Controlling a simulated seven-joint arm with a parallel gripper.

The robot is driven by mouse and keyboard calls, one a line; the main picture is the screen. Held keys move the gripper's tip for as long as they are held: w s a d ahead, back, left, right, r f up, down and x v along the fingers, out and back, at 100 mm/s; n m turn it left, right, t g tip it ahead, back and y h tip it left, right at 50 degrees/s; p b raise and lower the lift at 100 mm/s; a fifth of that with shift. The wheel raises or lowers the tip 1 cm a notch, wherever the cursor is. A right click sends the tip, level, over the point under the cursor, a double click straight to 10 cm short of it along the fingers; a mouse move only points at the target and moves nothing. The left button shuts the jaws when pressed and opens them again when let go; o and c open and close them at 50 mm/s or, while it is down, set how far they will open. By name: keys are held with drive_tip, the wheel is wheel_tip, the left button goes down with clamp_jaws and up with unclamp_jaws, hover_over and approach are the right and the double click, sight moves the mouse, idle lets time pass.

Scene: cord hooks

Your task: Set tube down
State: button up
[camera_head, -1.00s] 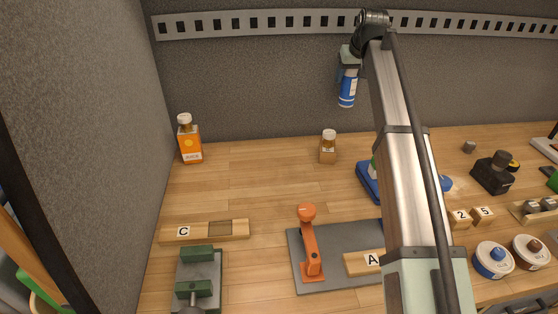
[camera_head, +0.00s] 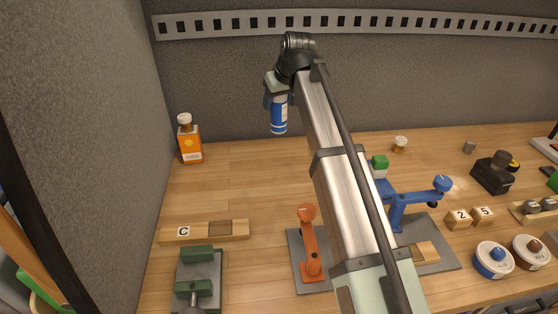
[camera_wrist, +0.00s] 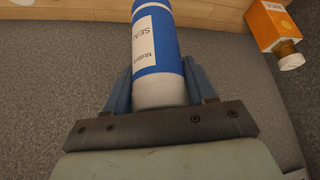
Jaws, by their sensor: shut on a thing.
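The tube (camera_head: 279,115) is blue with a white label and hangs upright, cap or end down, in front of the grey back wall. It is well above the wooden table (camera_head: 240,180). My gripper (camera_head: 277,93) is shut on its upper part. In the wrist view the tube (camera_wrist: 155,45) sits between the two blue fingers of my gripper (camera_wrist: 160,85), its white end nearest the palm. The label is only partly readable.
An orange juice carton (camera_head: 190,143) stands at the back left. A board marked C (camera_head: 200,231) lies left. My arm hides the middle.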

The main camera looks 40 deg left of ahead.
sight(283, 122)
wheel_tip(283, 122, down, 11)
idle(0.8)
drive_tip(key=shift+f, duration=0.25)
drive_tip(key=o, duration=1.2)
drive_tip(key=v, duration=1.2)
drive_tip(key=shift+r, duration=0.15)
drive_tip(key=shift+w, duration=0.1)
